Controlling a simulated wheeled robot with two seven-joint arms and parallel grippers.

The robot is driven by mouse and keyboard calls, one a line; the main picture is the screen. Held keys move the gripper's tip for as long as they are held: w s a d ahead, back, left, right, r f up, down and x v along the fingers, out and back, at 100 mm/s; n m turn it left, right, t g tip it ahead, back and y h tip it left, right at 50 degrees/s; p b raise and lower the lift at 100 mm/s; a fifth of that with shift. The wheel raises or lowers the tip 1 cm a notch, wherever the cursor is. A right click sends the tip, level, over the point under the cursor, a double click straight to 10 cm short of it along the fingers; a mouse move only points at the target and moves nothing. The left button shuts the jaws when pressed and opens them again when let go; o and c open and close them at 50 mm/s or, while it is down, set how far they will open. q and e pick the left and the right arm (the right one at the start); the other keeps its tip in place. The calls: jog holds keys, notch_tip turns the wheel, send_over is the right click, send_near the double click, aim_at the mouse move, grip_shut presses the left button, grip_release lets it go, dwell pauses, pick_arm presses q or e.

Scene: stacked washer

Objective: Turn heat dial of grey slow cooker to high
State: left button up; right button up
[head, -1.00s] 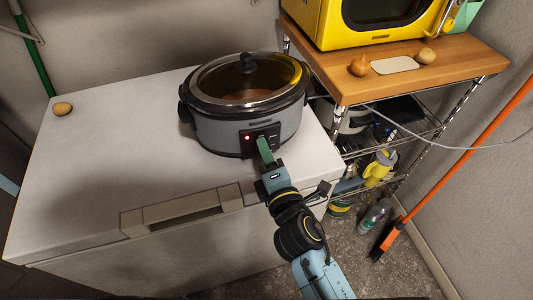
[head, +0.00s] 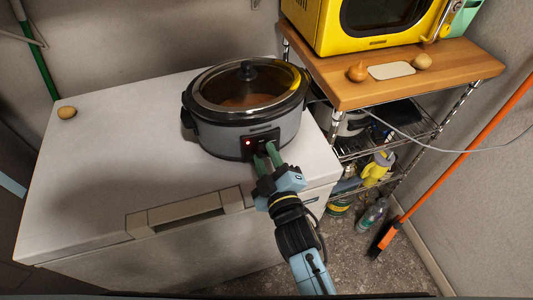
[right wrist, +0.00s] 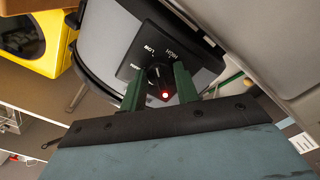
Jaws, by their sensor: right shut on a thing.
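The grey slow cooker (head: 222,136) stands on the white chest, its glass lid on and a lit red light on its front panel. It also shows in the right wrist view (right wrist: 110,38). My right gripper (head: 265,153) is at that panel; in the right wrist view its green fingers (right wrist: 160,72) stand on either side of the black heat dial (right wrist: 155,74), shut on it. The labels HIGH and LOW show above the dial. Where the dial points is unclear. In the head view the fingers largely hide the dial. My left gripper is out of view.
The white chest (head: 95,175) has bare room left of the cooker, with a small round brown item (head: 67,112) at its far left. A wire shelf with a wooden top (head: 440,68) stands close on the right, carrying a yellow microwave (head: 318,25).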

jog(key=m+p, duration=0.3)
jog(key=m, duration=0.2)
jog(key=shift+r+m, duration=0.1)
jog(key=shift+m, duration=0.2)
jog(key=shift+m+p, duration=0.85)
jog(key=shift+m, duration=1.05)
jog(key=o, duration=1)
jog(key=shift+s, duration=0.1)
jog(key=v, duration=1.3)
jog(key=shift+s, duration=0.1)
